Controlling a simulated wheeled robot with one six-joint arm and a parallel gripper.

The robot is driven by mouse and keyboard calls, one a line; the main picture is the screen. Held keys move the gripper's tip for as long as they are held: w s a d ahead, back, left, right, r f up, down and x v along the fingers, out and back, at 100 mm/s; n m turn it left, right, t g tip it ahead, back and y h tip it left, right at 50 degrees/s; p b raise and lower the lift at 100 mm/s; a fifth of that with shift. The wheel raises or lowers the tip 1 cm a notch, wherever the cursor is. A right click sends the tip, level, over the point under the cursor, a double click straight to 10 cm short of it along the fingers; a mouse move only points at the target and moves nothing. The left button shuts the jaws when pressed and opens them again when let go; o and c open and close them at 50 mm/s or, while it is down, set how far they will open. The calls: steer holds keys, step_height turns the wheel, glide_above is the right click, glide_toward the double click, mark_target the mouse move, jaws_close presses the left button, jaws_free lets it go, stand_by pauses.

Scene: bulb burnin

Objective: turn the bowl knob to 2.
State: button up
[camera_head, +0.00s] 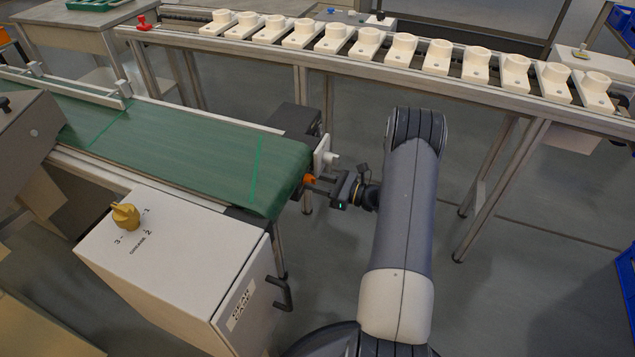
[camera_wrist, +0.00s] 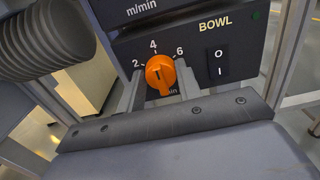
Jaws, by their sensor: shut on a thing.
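The orange bowl knob (camera_wrist: 161,73) sits on a dark panel with 2 at its left, 4 above and 6 at its right. A short dark mark on its face looks roughly upright, toward 4; the exact reading is hard to tell. The word BOWL is printed to the right of the dial. My gripper (camera_wrist: 159,88) has one finger on each side of the knob and is shut on it. In the head view my gripper (camera_head: 318,183) reaches left to the small orange knob (camera_head: 309,179) at the conveyor's end. The dial marks are not visible there.
A black O/I switch (camera_wrist: 218,64) is right of the knob. A green conveyor (camera_head: 200,150) lies left of my gripper. A white box (camera_head: 190,262) with a yellow knob (camera_head: 125,216) marked 1, 2, 3 stands in front. A rack of white holders (camera_head: 400,48) runs behind.

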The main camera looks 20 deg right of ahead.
steer(key=shift+f, duration=0.1)
steer(key=n+b, duration=0.5)
steer(key=b, duration=0.1)
steer(key=n+b, duration=0.5)
steer(key=n, duration=0.1)
steer(key=shift+s+a+f+b, duration=0.1)
steer(key=shift+s+a+b, duration=0.05)
steer(key=shift+b, duration=0.25)
steer(key=shift+n, duration=0.4)
steer(key=o, duration=1)
steer(key=shift+c, duration=0.2)
